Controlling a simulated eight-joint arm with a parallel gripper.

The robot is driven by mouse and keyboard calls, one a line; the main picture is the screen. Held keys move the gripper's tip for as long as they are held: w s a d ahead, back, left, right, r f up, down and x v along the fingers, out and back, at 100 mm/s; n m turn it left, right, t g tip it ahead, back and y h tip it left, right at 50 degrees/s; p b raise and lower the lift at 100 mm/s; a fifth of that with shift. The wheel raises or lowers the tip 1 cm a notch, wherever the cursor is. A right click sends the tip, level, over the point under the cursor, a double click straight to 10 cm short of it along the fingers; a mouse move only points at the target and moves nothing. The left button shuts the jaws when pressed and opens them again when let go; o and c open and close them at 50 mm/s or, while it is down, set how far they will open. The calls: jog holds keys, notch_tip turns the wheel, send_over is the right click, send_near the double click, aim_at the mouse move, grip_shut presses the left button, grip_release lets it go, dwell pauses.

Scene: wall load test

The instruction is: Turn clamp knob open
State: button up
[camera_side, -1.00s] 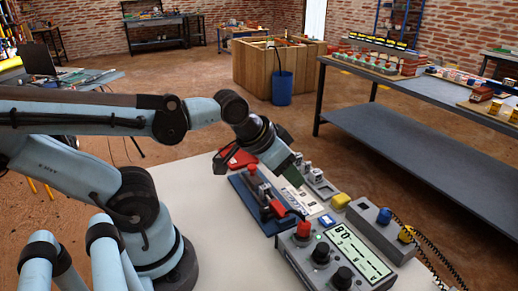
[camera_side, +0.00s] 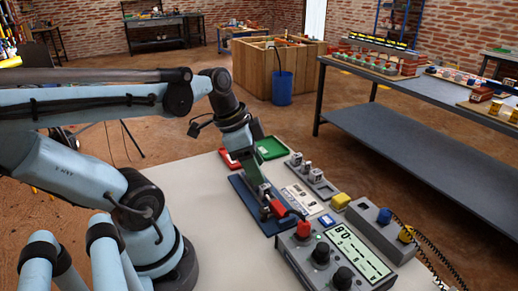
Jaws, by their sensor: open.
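A blue clamp fixture (camera_side: 245,201) lies on the light work table, with a red part (camera_side: 278,208) near its front end. My gripper (camera_side: 264,192) points down over the middle of this fixture, just behind the red part. It is open, and I see nothing held in it. The fingers and wrist hide the rear of the fixture and any knob there. I cannot tell whether the fingers touch the fixture.
A red tray (camera_side: 229,160) and a green tray (camera_side: 271,149) lie behind the fixture. A grey meter box with knobs (camera_side: 337,258) stands in front, close by.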

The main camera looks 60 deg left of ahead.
aim_at(263, 209)
jog(key=shift+w+d+f+m+g+h, duration=0.1)
jog(key=shift+d+f+m+h, duration=0.4)
jog(key=shift+f, duration=1.15)
jog(key=shift+w+d+f+m+g+h, duration=0.15)
jog(key=shift+f+m, duration=0.6)
jog(key=shift+f, duration=0.85)
jog(key=shift+w+d+f+m+g+h, duration=0.15)
jog(key=shift+f+m+h, duration=0.35)
jog(key=shift+f, duration=1.15)
jog(key=shift+s, duration=0.1)
grip_shut()
jog(key=shift+y, duration=0.25)
